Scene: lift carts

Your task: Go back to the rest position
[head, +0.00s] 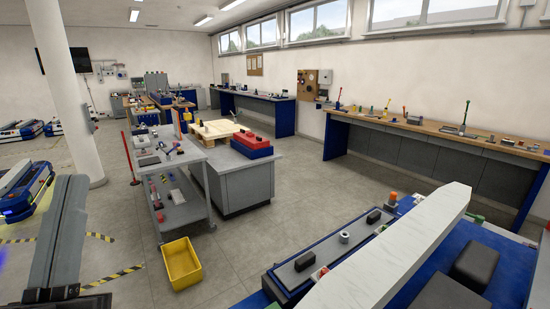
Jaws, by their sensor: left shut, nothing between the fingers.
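My left gripper (69,188) shows at the lower left as a long grey shape standing over the floor. Its dark base is cut off by the bottom edge. Its fingers are shut with nothing between them, and it touches nothing that I can see. My right gripper cannot be made out in this view.
A grey trolley (180,185) and a yellow bin (181,263) stand ahead. A grey workbench (240,183) carries a red and blue box (252,145). A long bench (440,130) lines the right wall. A blue-and-grey surface fills the lower right. Middle floor (330,195) is clear.

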